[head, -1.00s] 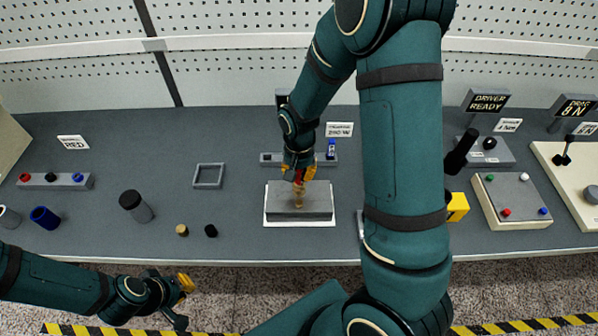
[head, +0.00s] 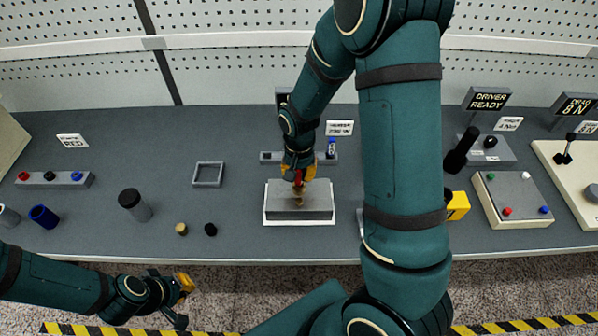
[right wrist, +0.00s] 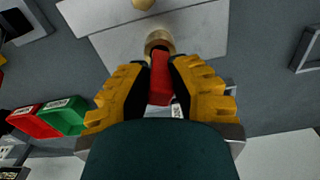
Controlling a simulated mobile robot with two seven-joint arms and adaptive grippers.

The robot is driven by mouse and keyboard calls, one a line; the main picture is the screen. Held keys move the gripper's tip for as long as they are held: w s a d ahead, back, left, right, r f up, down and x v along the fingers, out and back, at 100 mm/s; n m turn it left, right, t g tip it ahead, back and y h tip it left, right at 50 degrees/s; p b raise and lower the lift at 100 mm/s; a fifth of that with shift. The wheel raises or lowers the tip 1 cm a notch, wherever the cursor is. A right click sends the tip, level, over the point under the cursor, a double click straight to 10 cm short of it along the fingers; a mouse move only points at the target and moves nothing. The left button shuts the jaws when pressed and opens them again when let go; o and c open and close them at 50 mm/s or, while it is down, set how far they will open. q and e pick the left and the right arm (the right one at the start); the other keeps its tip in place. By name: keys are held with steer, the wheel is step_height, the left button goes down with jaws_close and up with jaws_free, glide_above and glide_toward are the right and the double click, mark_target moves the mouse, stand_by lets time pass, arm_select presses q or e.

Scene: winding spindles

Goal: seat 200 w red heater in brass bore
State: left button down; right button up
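My right gripper (head: 298,181) is shut on the red heater (right wrist: 160,80), over the middle of a grey block (head: 318,206) on a white plate. In the right wrist view the right gripper (right wrist: 159,82) has its yellow fingers on both sides of the heater. The heater's far end meets or overlaps the brass piece (right wrist: 160,42); I cannot tell how deep it sits in the bore. The brass piece also shows below the fingers in the head view (head: 299,202). My left gripper (head: 184,302) is open and empty off the table's front edge.
A slotted rack (head: 268,157) with a blue piece (head: 331,147) stands behind the block. Left are a square frame (head: 208,175), small brass (head: 181,229) and black (head: 210,230) pieces, and a dark cylinder (head: 134,204). A button panel (head: 512,195) stands right.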

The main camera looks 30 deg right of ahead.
steer(key=o, duration=0.3)
step_height(320, 180, up, 12)
steer(key=shift+r, duration=0.1)
stand_by(0.5)
stand_by(0.5)
